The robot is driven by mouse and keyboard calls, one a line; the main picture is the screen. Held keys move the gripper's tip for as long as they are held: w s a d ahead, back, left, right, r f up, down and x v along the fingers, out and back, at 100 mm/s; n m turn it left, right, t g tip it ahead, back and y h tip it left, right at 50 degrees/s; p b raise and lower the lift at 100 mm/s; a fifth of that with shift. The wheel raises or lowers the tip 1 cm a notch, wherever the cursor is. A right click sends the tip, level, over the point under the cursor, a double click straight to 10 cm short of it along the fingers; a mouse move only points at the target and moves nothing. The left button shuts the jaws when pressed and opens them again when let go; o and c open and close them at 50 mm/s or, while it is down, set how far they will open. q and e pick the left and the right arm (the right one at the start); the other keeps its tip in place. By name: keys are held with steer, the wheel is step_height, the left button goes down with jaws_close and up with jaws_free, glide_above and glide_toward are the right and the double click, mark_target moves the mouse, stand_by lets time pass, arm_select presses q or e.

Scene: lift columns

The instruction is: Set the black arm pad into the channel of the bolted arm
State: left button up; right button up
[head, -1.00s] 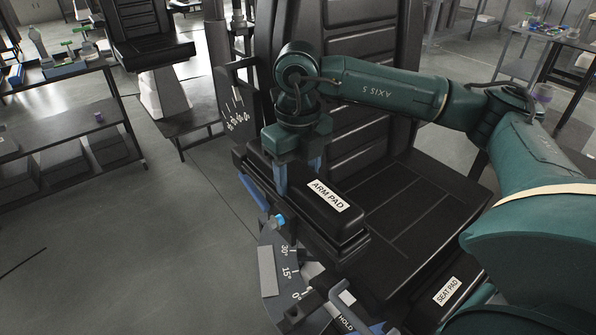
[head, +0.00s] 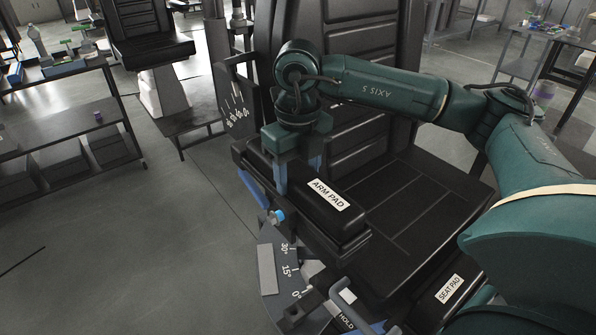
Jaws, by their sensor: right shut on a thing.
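The black arm pad (head: 322,215), with a white "ARM PAD" label, lies lengthwise over the bolted arm (head: 240,160) at the left side of the black seat. My right gripper (head: 297,178) reaches down from above, its blue-grey fingers shut on the pad near its far end. The pad hides the channel, so I cannot tell whether it is fully seated or just above it. My left gripper is not in view.
The seat pad (head: 450,288) and tall backrest are right of the arm. A dial plate (head: 272,285) with angle marks and a blue-tipped knob (head: 277,216) sit below the arm. A shelf trolley (head: 70,140) stands left; the floor between is clear.

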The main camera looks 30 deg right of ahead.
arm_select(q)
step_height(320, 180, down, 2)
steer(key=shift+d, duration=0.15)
arm_select(e)
steer(key=shift+f, duration=0.2)
steer(key=o, duration=1.8)
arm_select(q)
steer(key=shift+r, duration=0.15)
arm_select(e)
steer(key=shift+r, duration=0.2)
arm_select(q)
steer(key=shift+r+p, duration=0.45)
steer(key=shift+p, duration=0.25)
arm_select(e)
steer(key=shift+r, duration=0.85)
steer(key=shift+r+p, duration=0.9)
steer(key=shift+r, duration=0.5)
steer(key=shift+r+p, duration=0.85)
steer(key=shift+r, duration=0.45)
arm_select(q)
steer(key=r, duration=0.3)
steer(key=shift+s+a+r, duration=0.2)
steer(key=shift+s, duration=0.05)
